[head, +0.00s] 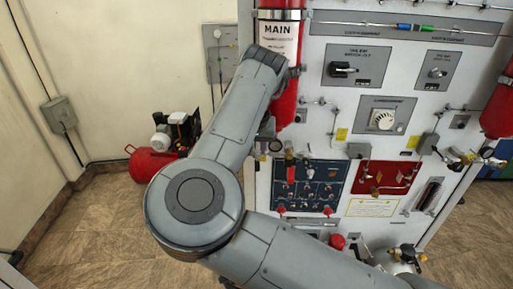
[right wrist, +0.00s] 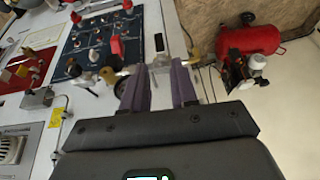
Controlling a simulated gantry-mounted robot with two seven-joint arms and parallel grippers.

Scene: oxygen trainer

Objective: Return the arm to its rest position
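My right arm comes in from the lower right of the head view, bends at a large grey elbow and reaches up to the red cylinder labelled MAIN (head: 281,40) on the trainer panel (head: 330,130). In the head view its gripper is mostly hidden around the wrist, in front of the cylinder. In the right wrist view the right gripper (right wrist: 162,78) shows two purple fingers, apart, with nothing clearly held between them. A brass and metal fitting (right wrist: 113,76) is close to the left finger; I cannot tell whether they touch. My left gripper is not in view.
The panel has knobs, a dark blue valve board (head: 309,184), a red board (head: 386,177) and another red cylinder (head: 498,105) at the right. A red compressor (head: 152,164) stands on the floor by the wall.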

